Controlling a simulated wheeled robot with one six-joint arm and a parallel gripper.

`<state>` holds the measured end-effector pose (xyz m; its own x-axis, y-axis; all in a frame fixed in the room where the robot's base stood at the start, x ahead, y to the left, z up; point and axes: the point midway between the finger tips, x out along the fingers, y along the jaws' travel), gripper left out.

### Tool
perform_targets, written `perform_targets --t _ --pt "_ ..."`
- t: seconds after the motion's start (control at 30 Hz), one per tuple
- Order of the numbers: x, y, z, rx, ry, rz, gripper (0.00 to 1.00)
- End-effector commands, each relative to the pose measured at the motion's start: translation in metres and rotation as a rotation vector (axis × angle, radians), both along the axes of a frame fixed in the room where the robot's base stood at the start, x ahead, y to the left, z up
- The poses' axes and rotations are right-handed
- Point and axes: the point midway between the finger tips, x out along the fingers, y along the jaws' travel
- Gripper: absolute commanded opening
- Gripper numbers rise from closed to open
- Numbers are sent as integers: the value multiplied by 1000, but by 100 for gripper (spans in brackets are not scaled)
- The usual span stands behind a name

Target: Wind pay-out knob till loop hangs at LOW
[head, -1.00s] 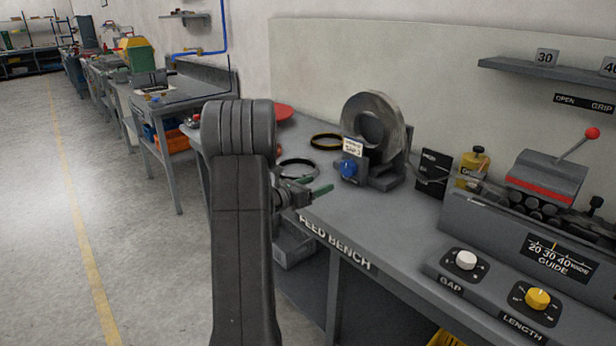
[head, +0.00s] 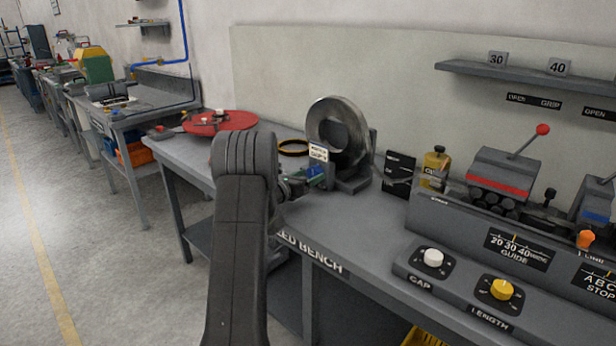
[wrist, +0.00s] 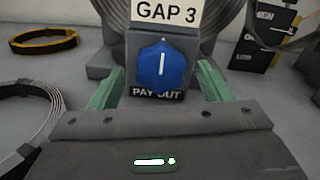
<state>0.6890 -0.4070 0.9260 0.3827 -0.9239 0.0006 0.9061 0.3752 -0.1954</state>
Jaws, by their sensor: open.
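The blue pay-out knob (wrist: 162,66) has a white, nearly upright pointer line and sits on a grey block marked PAY OUT, under a GAP 3 card (wrist: 168,11). It also shows in the head view (head: 316,171), partly covered by my gripper (head: 308,177). In the wrist view my gripper (wrist: 162,74) is open, its green fingers on either side of the knob; I cannot tell if they touch it. A grey strip (wrist: 300,42) curves at upper right by a dark board (head: 399,175); the loop's level is not readable.
White GAP (head: 433,257) and yellow LENGTH (head: 501,289) knobs sit at the front. A black-and-yellow ring (wrist: 45,39) and a grey coil (wrist: 25,115) lie at left.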

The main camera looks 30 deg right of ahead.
Motion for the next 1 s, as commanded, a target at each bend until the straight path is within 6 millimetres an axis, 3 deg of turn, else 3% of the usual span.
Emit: perform_targets --t 0.33,0.57,0.6,1.0 --pt "2 -4 0 1 0 1 72" --pt "2 -4 0 1 0 0 29" --pt "2 -4 0 1 0 0 27" --pt "1 -4 -5 29 -71 -1 27"
